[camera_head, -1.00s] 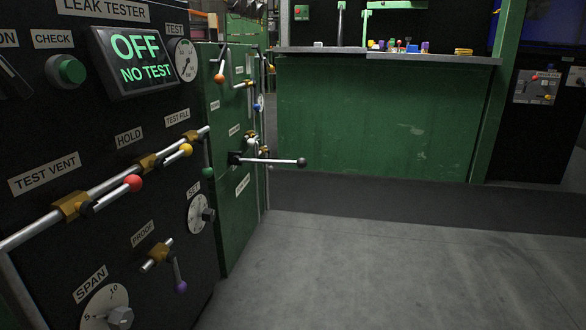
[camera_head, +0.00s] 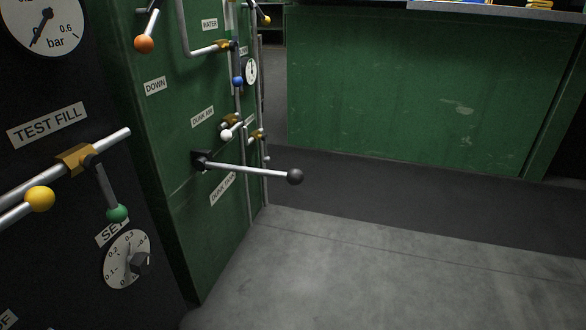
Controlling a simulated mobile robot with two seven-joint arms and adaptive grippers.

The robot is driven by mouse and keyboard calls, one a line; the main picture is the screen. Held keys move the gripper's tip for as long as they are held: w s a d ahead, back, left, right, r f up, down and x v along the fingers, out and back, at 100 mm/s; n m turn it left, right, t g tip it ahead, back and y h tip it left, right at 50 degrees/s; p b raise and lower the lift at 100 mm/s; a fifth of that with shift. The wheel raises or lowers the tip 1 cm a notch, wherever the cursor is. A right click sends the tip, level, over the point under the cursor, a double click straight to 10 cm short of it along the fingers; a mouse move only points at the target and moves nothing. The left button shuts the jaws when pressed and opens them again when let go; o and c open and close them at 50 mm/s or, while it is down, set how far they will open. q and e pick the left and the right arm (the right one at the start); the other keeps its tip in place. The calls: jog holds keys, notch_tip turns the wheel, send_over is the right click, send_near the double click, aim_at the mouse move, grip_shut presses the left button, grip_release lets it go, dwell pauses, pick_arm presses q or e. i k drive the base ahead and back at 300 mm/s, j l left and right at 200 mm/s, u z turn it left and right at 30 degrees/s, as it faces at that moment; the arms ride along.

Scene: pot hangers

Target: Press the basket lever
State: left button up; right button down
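A lever with a silver rod and black ball knob (camera_head: 295,177) sticks out to the right from a black mount on the green panel (camera_head: 178,190) in the head view. It lies nearly level, with the knob slightly lower than the mount. The labels beside it seem to begin with "DUNK", but I cannot read them fully; I cannot tell from them whether this is the basket lever. Neither of my grippers shows in this view.
The black leak tester panel stands close at left, with a yellow-knobbed lever (camera_head: 40,199), a green-knobbed lever (camera_head: 117,214) and a set dial (camera_head: 127,259). An orange knob (camera_head: 144,43) is higher up. The grey floor (camera_head: 350,270) at right is clear. A green counter (camera_head: 420,95) stands behind.

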aim_at(294, 177)
jog(key=i+l, duration=0.3)
jog(key=i, duration=0.25)
jog(key=i+l+u, duration=0.1)
jog(key=i+l, duration=0.2)
jog(key=i, duration=0.25)
jog(key=k+l+z, duration=0.1)
jog(key=l, duration=0.2)
jog(key=i+j+u, duration=0.1)
jog(key=i+j, duration=0.05)
jog(key=j, duration=0.1)
